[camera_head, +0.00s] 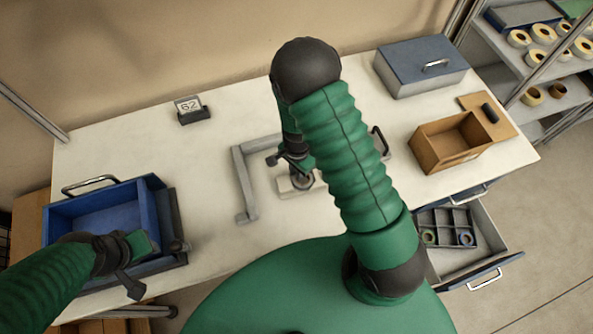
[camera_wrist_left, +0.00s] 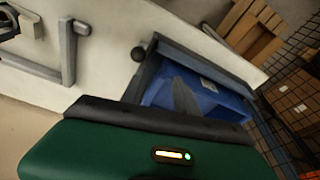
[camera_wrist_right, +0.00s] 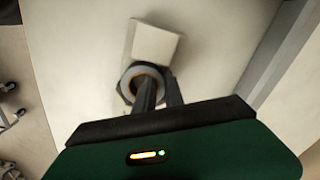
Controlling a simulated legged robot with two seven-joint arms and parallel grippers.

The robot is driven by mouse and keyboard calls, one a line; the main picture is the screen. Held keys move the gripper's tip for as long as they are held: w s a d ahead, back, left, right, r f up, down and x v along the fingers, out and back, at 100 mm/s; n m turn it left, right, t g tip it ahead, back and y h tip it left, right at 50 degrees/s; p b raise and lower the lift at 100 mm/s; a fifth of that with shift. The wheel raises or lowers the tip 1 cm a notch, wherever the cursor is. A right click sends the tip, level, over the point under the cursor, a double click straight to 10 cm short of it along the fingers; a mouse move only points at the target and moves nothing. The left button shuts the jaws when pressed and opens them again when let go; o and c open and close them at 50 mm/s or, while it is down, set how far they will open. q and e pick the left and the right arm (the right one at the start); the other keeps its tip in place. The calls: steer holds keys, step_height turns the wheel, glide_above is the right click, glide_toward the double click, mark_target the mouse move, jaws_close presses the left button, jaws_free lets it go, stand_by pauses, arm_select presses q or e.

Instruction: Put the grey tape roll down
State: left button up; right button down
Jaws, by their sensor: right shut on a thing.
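My right gripper (camera_head: 301,180) is low over the middle of the white table, partly hidden behind my own forearm. In the right wrist view the right gripper (camera_wrist_right: 158,88) is shut on the grey tape roll (camera_wrist_right: 127,86), a ring with an orange-brown inside. The roll is at a small pale block (camera_wrist_right: 155,42), also seen in the head view (camera_head: 285,190); I cannot tell whether it touches the block or table. My left gripper (camera_head: 138,272) is over the blue bin (camera_head: 98,212) at the left; its jaw opening is unclear.
A grey bracket-shaped frame (camera_head: 241,180) lies left of the block. A number stand (camera_head: 190,109) is at the back left. A grey-blue box (camera_head: 420,72) and a brown box (camera_head: 447,142) stand at the right. An open drawer (camera_head: 490,240) holds a divided tray with rolls.

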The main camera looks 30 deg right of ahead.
steer(key=c, duration=1.4)
jaws_free()
steer(key=shift+w+f, duration=0.1)
steer(key=shift+c, duration=0.2)
steer(key=shift+r+p, duration=0.3)
steer(key=shift+r, duration=0.3)
step_height(320, 180, up, 12)
steer(key=s+a+r+n+t, duration=0.2)
steer(key=s+a+r+n, duration=0.2)
steer(key=n, duration=1.1)
step_height(320, 180, up, 2)
steer(key=shift+s+a+r+t, duration=0.25)
steer(key=shift+s+a+t, duration=0.1)
steer(key=shift+s, duration=0.75)
